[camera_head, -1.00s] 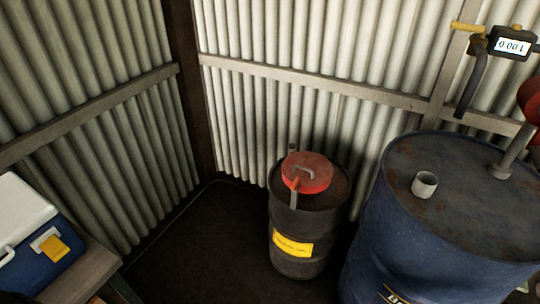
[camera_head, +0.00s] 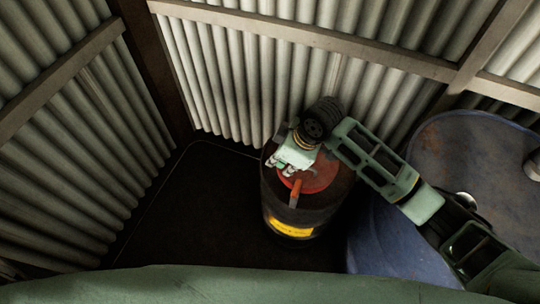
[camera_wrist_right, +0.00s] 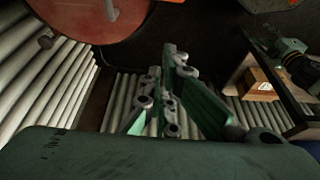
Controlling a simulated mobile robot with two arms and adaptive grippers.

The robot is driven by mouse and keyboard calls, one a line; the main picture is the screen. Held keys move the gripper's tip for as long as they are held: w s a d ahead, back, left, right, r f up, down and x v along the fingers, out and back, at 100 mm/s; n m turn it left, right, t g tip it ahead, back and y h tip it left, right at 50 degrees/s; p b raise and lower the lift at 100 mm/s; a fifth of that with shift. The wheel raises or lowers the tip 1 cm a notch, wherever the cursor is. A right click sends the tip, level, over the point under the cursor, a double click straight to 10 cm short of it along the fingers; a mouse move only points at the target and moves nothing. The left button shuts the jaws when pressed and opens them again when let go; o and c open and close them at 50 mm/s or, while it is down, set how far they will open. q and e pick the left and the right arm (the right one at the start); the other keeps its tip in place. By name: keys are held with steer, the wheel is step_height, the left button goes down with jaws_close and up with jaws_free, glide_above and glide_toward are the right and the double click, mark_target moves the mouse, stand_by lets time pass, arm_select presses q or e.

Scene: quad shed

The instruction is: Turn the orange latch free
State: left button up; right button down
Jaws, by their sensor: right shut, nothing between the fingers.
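The orange latch (camera_head: 296,193) stands at the front edge of the round red lid (camera_head: 322,178) on top of the dark drum (camera_head: 305,222). My right gripper (camera_head: 287,168) is shut and empty, over the left part of the lid, behind and slightly left of the latch. I see no contact with the latch. Only a sliver of orange shows at that view's top edge. My left gripper is not in view.
A large blue drum (camera_head: 470,150) stands to the right, under my right arm. Corrugated walls (camera_head: 225,75) meet in the corner behind the dark drum. The dark floor (camera_head: 190,220) to the left is clear.

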mark_target(296, 189)
steer(key=s+x, duration=0.1)
steer(key=x, duration=0.9)
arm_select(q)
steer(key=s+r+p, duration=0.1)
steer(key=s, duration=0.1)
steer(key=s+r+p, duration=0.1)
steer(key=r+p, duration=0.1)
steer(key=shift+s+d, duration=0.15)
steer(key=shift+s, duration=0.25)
arm_select(e)
steer(key=d, duration=0.2)
steer(key=s+d, duration=0.1)
steer(key=d, duration=0.1)
steer(key=shift+r, duration=0.35)
steer(key=shift+w, duration=0.1)
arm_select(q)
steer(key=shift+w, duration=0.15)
